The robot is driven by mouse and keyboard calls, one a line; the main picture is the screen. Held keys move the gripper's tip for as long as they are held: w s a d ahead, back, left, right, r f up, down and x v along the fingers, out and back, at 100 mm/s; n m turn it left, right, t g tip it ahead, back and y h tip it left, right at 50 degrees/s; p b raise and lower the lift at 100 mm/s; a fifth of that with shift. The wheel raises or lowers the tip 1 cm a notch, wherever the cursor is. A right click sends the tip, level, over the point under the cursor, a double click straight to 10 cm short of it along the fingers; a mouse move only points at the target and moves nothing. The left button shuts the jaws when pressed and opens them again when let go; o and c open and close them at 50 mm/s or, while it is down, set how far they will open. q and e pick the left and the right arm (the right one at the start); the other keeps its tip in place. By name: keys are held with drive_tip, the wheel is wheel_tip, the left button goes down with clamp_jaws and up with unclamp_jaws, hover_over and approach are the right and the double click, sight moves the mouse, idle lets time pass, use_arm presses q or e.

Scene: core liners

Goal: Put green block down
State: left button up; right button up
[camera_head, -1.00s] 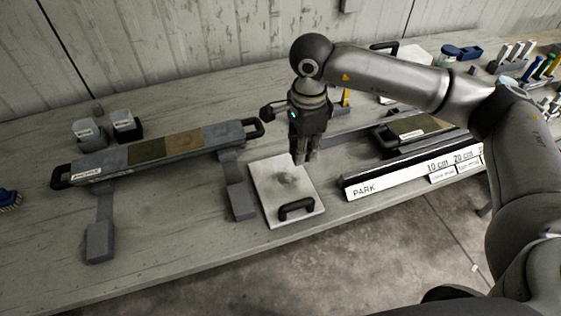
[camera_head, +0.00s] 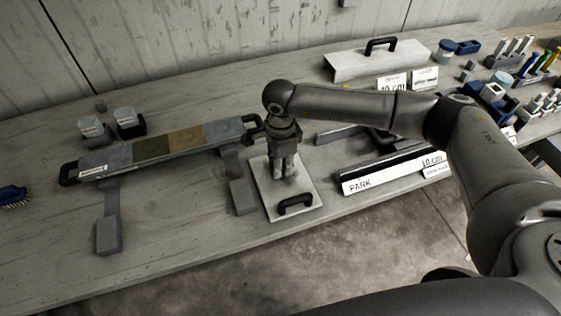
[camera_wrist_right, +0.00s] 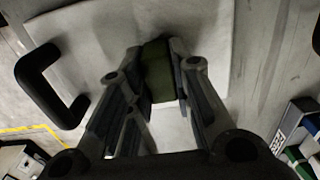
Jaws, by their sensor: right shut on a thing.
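My right gripper (camera_head: 284,178) is over the pale board with the black handle (camera_head: 264,203). In the right wrist view, its fingers (camera_wrist_right: 162,70) are shut on a dark green block (camera_wrist_right: 157,68), with the pale board (camera_wrist_right: 100,22) behind it. Whether the block touches the board I cannot tell. The fingers hide the block in the head view. My left gripper is not in view.
A long grey holder (camera_head: 100,168) with green and brown sections lies to the left. Two small pots (camera_head: 91,128) stand behind it. A long white-faced "PARK" rail (camera_head: 385,179) lies to the right. A white cover with a black handle (camera_head: 352,68) stands at the back.

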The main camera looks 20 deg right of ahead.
drive_tip(key=shift+f, duration=0.15)
drive_tip(key=o, duration=0.8)
drive_tip(key=shift+r+b, duration=1.85)
drive_tip(key=shift+r, duration=4.35)
